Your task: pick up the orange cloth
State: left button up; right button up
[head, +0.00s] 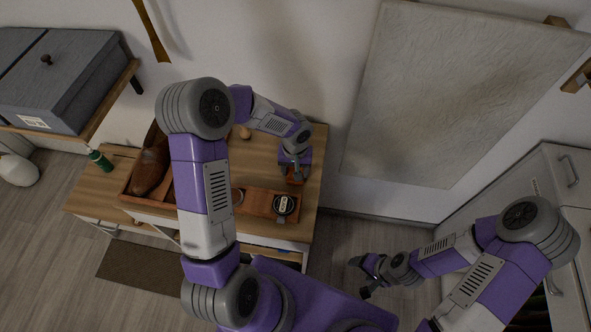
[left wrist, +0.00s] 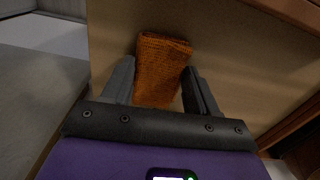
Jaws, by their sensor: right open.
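The orange cloth (left wrist: 162,66) is a folded, knitted piece lying on the wooden top of the cabinet. In the left wrist view it lies between and beyond the two fingers of my left gripper (left wrist: 160,90), which are spread on either side of it. In the head view a small part of the cloth (head: 292,180) shows under my left gripper (head: 292,172), which points down at the cabinet's right part. My right gripper (head: 362,278) is open and empty over the floor, right of the cabinet.
A shelf with grey boxes (head: 68,75) is at left. Grey drawers (head: 500,190) stand at right.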

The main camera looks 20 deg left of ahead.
pick_arm(q)
jog(key=c, duration=0.3)
notch_tip(320, 180, up, 10)
jog(key=p, duration=0.1)
jog(key=shift+p, duration=0.35)
